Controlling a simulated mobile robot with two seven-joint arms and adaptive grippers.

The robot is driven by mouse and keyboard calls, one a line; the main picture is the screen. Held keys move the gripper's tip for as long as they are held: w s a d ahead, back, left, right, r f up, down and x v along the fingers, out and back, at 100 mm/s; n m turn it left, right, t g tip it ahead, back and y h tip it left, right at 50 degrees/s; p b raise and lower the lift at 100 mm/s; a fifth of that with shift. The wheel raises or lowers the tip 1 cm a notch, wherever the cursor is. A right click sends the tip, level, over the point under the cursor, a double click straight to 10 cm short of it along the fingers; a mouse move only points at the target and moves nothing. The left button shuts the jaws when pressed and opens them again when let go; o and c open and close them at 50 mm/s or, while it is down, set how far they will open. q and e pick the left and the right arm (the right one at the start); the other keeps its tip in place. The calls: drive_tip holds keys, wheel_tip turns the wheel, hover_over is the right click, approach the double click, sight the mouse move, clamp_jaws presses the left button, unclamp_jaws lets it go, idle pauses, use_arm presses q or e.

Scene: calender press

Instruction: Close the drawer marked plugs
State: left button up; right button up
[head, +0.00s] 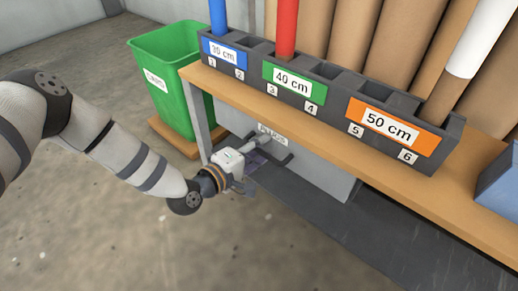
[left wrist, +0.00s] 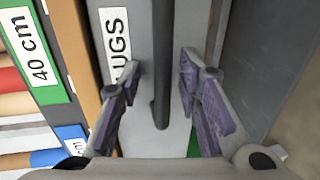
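The drawer marked plugs (head: 320,174) is a grey unit under the wooden bench; its white label is partly hidden by my gripper in the head view. In the left wrist view the label (left wrist: 118,45) shows only "UGS" on the grey front. A dark upright-looking handle bar (left wrist: 162,60) runs between the fingers of my left gripper (left wrist: 159,80). The fingers are spread, with a gap visible on each side of the bar. In the head view my left gripper (head: 254,172) is at the drawer front. How far the drawer stands out is hard to tell. My right gripper is out of view.
The wooden bench (head: 335,143) carries a dark rack (head: 325,121) with tubes and labels for 30, 40 and 50 cm. A green bin (head: 172,85) stands left of the bench. Brown rolls stand behind. The floor in front is clear.

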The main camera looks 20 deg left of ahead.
use_arm(q)
drive_tip(key=shift+s, duration=0.15)
drive_tip(key=v, duration=1.1)
drive_tip(key=shift+s, duration=0.35)
drive_tip(key=shift+a, duration=0.15)
